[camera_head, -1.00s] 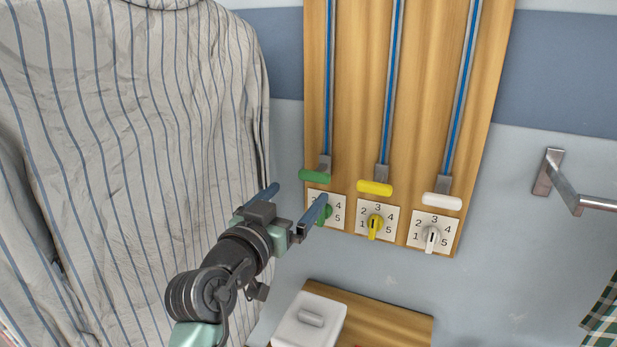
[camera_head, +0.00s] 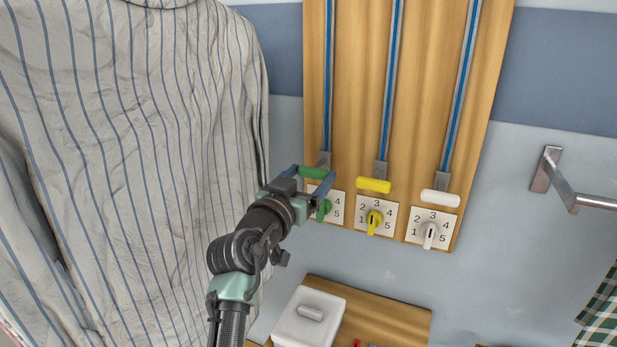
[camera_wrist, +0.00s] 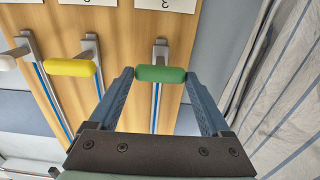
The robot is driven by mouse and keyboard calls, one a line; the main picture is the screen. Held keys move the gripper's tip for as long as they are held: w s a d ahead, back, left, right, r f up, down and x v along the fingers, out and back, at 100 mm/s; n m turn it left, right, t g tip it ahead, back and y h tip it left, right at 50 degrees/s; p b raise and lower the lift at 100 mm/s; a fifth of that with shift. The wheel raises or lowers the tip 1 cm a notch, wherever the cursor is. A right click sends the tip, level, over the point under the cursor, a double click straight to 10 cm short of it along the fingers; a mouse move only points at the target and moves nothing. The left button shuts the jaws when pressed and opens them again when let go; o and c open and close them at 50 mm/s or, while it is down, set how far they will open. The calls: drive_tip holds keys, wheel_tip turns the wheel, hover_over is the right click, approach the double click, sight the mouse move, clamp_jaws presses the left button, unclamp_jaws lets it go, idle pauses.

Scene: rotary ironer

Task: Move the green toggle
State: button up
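The green toggle (camera_head: 318,173) is a short rounded bar on a grey bracket, at the lower end of the left blue-lined track on a wooden wall panel. In the wrist view, the green toggle (camera_wrist: 161,73) lies crosswise between my fingertips. My gripper (camera_head: 315,170) reaches it from the lower left. In the wrist view, the fingers of my gripper (camera_wrist: 161,75) appear to touch both its ends, with no clear gap. A green dial knob (camera_head: 323,209) sits just below, partly hidden by my gripper.
A yellow bar (camera_head: 374,186) and a white bar (camera_head: 440,198) sit right of the green one, with a yellow knob (camera_head: 374,222) and white knob (camera_head: 430,235) below. A striped garment (camera_head: 130,150) hangs at left. A white lidded box (camera_head: 308,318) stands below. A metal rail (camera_head: 565,185) projects at right.

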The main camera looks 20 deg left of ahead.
clamp_jaws()
wheel_tip(320, 180, up, 35)
drive_tip(key=p, duration=1.6)
drive_tip(key=shift+s, duration=0.1)
drive_tip(key=shift+o, duration=0.6)
unclamp_jaws()
drive_tip(key=shift+o, duration=1.1)
drive_tip(key=shift+f, duration=0.15)
